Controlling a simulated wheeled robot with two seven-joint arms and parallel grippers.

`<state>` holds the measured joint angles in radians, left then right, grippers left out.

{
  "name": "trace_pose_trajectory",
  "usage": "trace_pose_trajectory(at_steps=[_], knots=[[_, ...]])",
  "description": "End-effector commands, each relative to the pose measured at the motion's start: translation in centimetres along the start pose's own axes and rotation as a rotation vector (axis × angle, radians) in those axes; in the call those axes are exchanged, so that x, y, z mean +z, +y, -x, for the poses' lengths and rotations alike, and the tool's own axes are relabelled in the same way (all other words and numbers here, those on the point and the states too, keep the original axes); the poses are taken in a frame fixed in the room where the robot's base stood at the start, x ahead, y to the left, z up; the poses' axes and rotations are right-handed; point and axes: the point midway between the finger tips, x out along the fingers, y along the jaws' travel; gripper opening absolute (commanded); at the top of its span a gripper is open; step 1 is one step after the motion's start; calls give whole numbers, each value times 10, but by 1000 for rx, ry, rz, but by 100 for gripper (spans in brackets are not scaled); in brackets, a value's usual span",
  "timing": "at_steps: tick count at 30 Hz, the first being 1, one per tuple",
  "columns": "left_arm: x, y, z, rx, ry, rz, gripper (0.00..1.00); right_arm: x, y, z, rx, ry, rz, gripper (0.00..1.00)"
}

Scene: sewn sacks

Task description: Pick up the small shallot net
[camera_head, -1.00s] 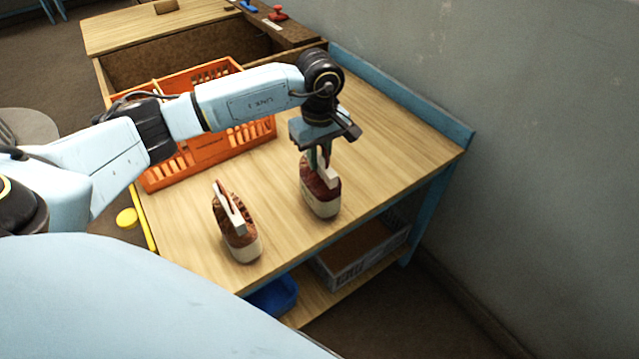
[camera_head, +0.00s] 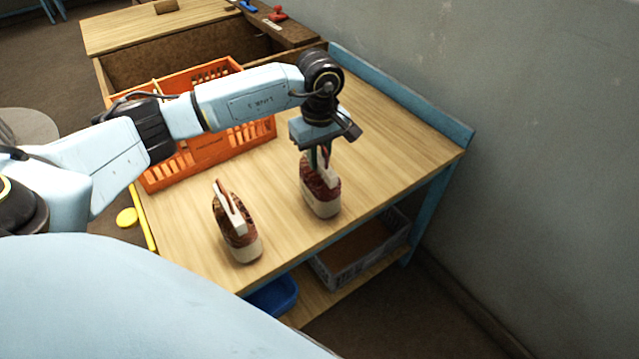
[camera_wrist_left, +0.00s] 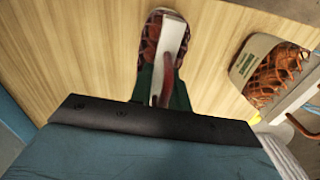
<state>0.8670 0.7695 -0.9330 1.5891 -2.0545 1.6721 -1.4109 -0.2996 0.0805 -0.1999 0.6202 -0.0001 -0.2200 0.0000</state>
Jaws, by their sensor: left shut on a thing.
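Two small nets with reddish-brown mesh and pale bands stand on the wooden table. My left gripper (camera_head: 320,162) points down over the right-hand net (camera_head: 322,203) and is shut on its top, at the pale strip and reddish loop. That net appears to be still at table height. In the left wrist view the gripper (camera_wrist_left: 162,92) has its dark green fingers at the same net (camera_wrist_left: 152,38). The other net (camera_head: 236,232) stands apart, to the left and nearer; it also shows in the left wrist view (camera_wrist_left: 272,72). I cannot tell their contents. My right gripper is out of view.
An orange crate (camera_head: 205,150) stands behind my left forearm on the table. A raised blue edge (camera_head: 400,95) runs along the wall side. A grey box (camera_head: 350,265) and a blue bin (camera_head: 275,295) sit below. The table's right part is clear.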

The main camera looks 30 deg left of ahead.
Motion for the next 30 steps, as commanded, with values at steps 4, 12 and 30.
trace_pose_trajectory(at_steps=[4, 12, 30], knots=[[-1, 0, 1, 1, 1, 1, 0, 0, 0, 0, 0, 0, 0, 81], [-1, 1, 2, 4, 2, 1, 0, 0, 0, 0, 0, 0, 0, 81], [-1, 1, 77, 7, 3, -1, 0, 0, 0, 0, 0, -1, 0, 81]])
